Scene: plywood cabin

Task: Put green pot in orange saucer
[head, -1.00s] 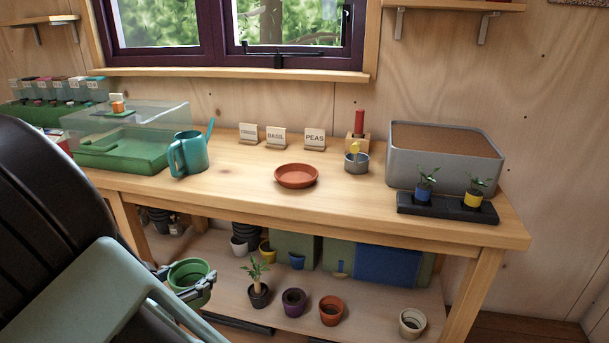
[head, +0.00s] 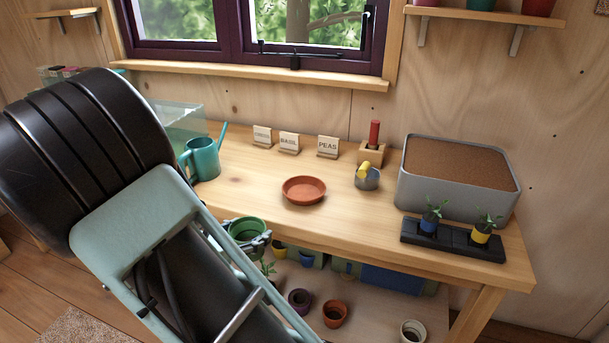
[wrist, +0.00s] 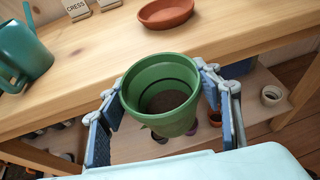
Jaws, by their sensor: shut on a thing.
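The green pot (wrist: 158,98) is upright between the fingers of my gripper (wrist: 160,106), which is shut on it; dark soil shows inside. In the head view the green pot (head: 246,229) is at the table's front edge, partly hidden by my arm, with my gripper (head: 247,238) around it. In the wrist view the pot's rim overlaps the table edge from my side. The orange saucer (head: 304,190) lies empty on the tabletop, beyond and to the right of the pot. It also shows in the wrist view (wrist: 165,13).
On the wooden table (head: 255,215) are a teal watering can (head: 203,160) at left, name signs (head: 289,143) behind, a metal cup (head: 367,179), a grey planter box (head: 455,180) and a black seedling tray (head: 450,240) at right. The tabletop around the saucer is clear. Several pots stand on the shelf below.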

